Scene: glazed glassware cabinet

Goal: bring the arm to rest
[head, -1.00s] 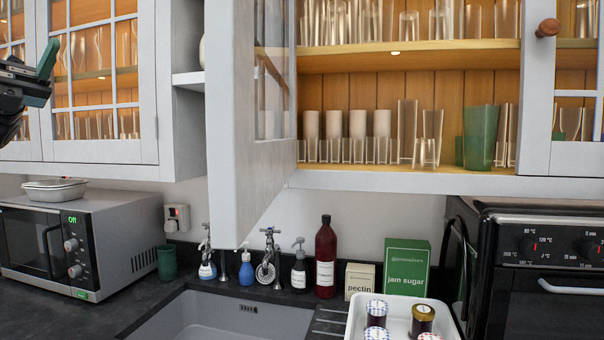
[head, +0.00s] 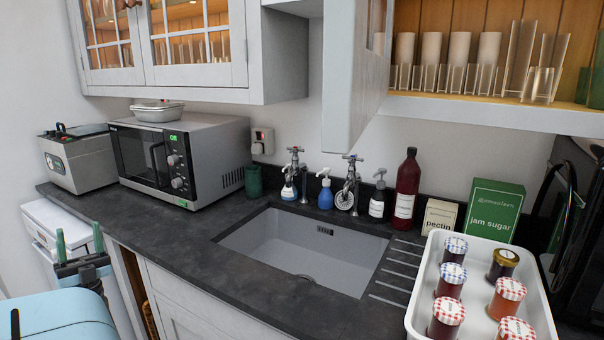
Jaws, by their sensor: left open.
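My left gripper (head: 80,242) is at the lower left of the head view, low in front of the counter's left end. Its two green-tipped fingers point up and stand apart, with nothing between them. It appears clear of the counter and the cabinets. My right gripper is out of view.
The dark counter (head: 235,262) holds a microwave (head: 185,160), a sink (head: 300,250), several bottles and a white tray (head: 418,300) of jars. Above, the open cabinet door (head: 350,85) juts out. A white appliance (head: 45,225) stands below the counter, near my left gripper.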

